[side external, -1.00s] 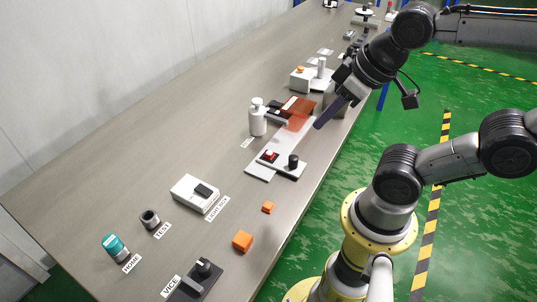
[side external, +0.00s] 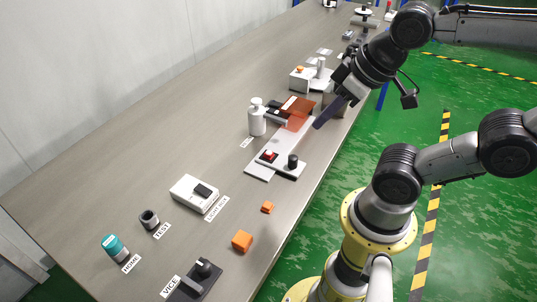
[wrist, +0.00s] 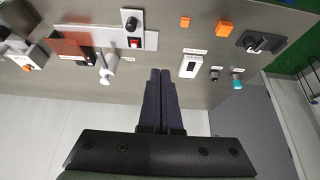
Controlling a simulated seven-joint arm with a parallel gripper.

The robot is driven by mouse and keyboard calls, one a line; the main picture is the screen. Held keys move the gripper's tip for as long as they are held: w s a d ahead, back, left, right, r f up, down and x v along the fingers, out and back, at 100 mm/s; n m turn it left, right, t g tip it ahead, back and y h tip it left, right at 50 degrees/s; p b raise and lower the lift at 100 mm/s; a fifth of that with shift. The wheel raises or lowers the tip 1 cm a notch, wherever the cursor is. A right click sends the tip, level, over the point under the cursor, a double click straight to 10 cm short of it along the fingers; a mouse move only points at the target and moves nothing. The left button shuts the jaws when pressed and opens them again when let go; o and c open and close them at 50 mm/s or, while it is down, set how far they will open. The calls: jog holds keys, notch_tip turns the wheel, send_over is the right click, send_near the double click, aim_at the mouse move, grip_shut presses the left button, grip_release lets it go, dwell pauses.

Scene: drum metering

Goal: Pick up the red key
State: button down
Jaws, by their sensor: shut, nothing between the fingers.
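No separate loose red key can be made out. The red piece also shows in the wrist view (wrist: 134,43), below the knob. I cannot tell whether this is the key. My gripper (side external: 319,126) is at the bench's right side, just right of a translucent red-orange plate (side external: 299,120) and beyond the panel. In the wrist view its two dark fingers (wrist: 160,72) lie together, with nothing seen between them.
A white bottle (side external: 258,120) stands left of the plate. A white box (side external: 195,194), a teal-topped cylinder (side external: 115,247), orange blocks (side external: 242,241) and a black vice (side external: 197,282) are at the near end. The bench's left part is bare.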

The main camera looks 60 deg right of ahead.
jog(key=c, duration=1.5)
grip_release()
jog(key=shift+c, duration=0.2)
jog(key=o, duration=1)
